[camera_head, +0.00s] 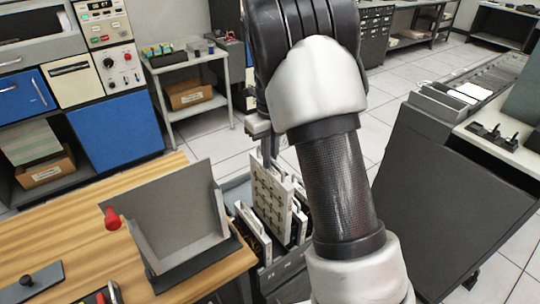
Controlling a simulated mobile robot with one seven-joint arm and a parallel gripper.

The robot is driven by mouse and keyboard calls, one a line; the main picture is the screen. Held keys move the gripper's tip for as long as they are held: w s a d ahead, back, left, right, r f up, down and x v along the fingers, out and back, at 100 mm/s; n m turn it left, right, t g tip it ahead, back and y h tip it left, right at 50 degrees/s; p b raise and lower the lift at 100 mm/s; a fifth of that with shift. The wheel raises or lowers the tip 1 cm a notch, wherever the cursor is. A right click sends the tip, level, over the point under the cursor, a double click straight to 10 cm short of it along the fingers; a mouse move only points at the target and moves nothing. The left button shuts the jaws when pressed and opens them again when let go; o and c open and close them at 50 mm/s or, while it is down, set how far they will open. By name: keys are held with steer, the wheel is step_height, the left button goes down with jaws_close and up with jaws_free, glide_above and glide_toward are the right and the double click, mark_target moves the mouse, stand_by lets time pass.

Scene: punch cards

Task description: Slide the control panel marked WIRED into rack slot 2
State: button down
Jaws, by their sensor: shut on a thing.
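My gripper (268,150) points down, partly hidden by my arm, and is shut on the top of a pale control panel (271,198). The panel stands upright, with rows of small dark fittings on its face. It is at the rack (284,271), a dark open-topped box right of the wooden table. I cannot tell whether its lower edge is inside a slot or just above one. Other pale panels (252,228) stand in the rack beside it. No WIRED marking or slot number is readable, and my arm hides the rack's right side.
A grey angled stand (180,225) sits on the wooden table (75,240) close to the rack's left. A red object (112,219) lies beside the stand. A large dark machine (450,210) stands to the right. The tiled floor behind the rack is clear.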

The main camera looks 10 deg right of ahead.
steer(key=shift+w+f+b, duration=0.1)
steer(key=shift+f+b, duration=0.4)
steer(key=shift+f, duration=0.9)
steer(key=b, duration=0.3)
glide_above(270, 200)
steer(key=w, duration=0.2)
steer(key=shift+w+d+f, duration=0.1)
steer(key=shift+d+f, duration=0.05)
steer(key=shift+f, duration=1.55)
steer(key=shift+d+f, duration=0.1)
steer(key=shift+f, duration=1.55)
steer(key=shift+f+b, duration=1.65)
steer(key=shift+f, duration=2)
steer(key=shift+f+b, duration=0.65)
steer(key=shift+f, duration=0.5)
